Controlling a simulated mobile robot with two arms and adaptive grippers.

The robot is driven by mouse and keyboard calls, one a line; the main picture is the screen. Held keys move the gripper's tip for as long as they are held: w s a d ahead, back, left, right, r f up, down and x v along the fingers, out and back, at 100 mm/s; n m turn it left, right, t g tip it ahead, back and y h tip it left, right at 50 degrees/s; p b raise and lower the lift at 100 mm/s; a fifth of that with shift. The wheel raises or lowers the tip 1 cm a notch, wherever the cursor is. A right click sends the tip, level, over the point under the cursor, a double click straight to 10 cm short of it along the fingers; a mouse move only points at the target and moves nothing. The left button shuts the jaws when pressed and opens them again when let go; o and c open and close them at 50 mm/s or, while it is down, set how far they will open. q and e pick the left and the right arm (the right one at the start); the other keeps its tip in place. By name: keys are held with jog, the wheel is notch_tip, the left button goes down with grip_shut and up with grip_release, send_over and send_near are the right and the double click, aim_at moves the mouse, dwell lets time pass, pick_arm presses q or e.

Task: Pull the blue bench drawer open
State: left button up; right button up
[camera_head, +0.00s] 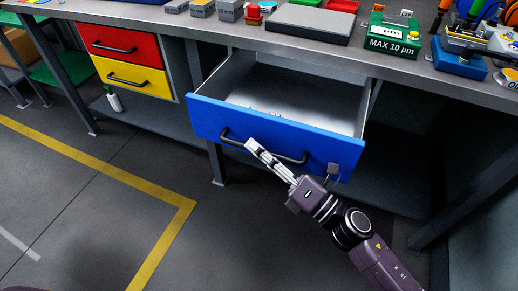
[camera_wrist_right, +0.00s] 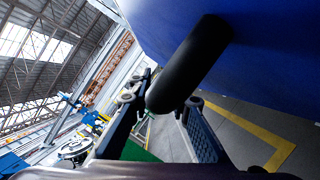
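The blue drawer (camera_head: 275,135) stands pulled well out from under the bench, its metal inside showing. Its dark bar handle (camera_head: 290,157) runs across the blue front. My right gripper (camera_head: 250,147) is at the left part of this handle. In the right wrist view, the black handle (camera_wrist_right: 190,60) lies between the two fingertips of the right gripper (camera_wrist_right: 165,100), which look closed about it. The blue front (camera_wrist_right: 270,50) fills the upper right there. The exact contact is partly hidden. My left gripper is not in view.
A red drawer (camera_head: 120,43) and a yellow drawer (camera_head: 132,76) are shut at the left. The bench top (camera_head: 220,25) holds trays, blocks and a green box (camera_head: 393,37). Bench legs stand on both sides. The floor (camera_head: 90,180) in front is clear, with yellow marking.

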jog(key=v, duration=1.2)
jog(key=shift+f, duration=0.1)
dwell(0.4)
